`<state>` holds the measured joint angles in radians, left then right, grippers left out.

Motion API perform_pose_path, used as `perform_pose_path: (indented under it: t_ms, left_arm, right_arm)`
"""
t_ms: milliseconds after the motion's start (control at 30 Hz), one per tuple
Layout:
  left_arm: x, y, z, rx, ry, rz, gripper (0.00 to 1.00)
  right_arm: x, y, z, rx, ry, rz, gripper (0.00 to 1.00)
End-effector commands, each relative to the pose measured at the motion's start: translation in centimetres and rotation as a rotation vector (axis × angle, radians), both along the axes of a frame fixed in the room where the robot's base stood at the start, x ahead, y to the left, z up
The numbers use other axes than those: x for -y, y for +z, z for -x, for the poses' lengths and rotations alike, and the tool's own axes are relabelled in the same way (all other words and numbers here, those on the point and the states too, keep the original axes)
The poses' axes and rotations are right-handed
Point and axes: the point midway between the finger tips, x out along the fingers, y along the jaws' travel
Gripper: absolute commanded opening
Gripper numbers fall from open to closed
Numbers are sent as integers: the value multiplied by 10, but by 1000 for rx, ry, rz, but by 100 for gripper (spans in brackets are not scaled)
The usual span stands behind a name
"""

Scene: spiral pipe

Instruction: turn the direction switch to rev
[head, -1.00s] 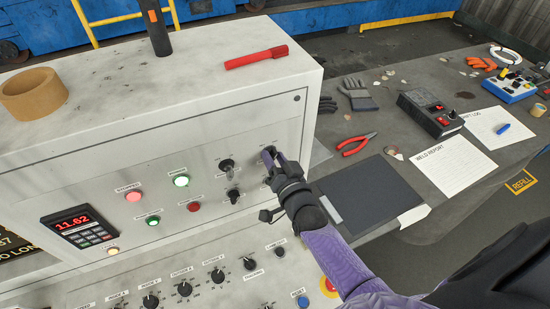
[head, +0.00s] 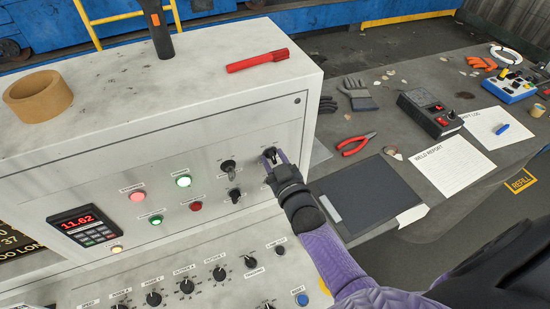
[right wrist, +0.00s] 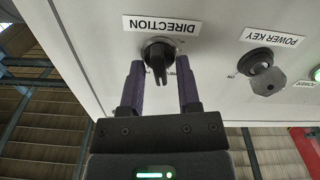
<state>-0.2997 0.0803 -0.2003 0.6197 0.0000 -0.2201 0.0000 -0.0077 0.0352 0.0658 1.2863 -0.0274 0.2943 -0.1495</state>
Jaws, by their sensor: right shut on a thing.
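The direction switch (right wrist: 158,60) is a black knob on the grey panel under an upside-down DIRECTION label in the right wrist view. In the head view the switch (head: 271,155) is at the panel's right side, partly covered by my fingers. My right gripper (right wrist: 159,72) has one purple finger on each side of the knob and is shut on it. In the wrist view the knob's handle points down, between the fingers. The position marks beside it are mostly hidden. My left gripper is not in view.
The power key (right wrist: 266,75) sits beside the switch. More knobs (head: 229,168) and lit buttons (head: 183,181) fill the panel. A red marker (head: 257,61), a tape roll (head: 38,96) and a dark upright tool (head: 158,30) are on the cabinet top. A cluttered table (head: 385,135) stands right.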

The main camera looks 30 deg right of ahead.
Motion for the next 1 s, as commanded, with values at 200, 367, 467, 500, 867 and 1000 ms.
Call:
perform_pose_path:
  t_ms: [200,367,467,500,867,1000]
  left_arm:
    - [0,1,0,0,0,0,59]
    - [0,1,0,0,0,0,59]
    - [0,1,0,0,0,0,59]
    - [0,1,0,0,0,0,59]
    - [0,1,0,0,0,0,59]
    - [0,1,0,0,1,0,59]
  right_arm:
    - [-1,0,0,-10,0,153,0]
    - [-1,-1,0,-15,0,236,0]
    - [-1,-1,0,-17,1,273,0]
    - [-1,-1,0,-18,1,284,0]
    - [-1,-1,0,-20,0,327,0]
    - [-1,-1,0,-20,0,328,0]
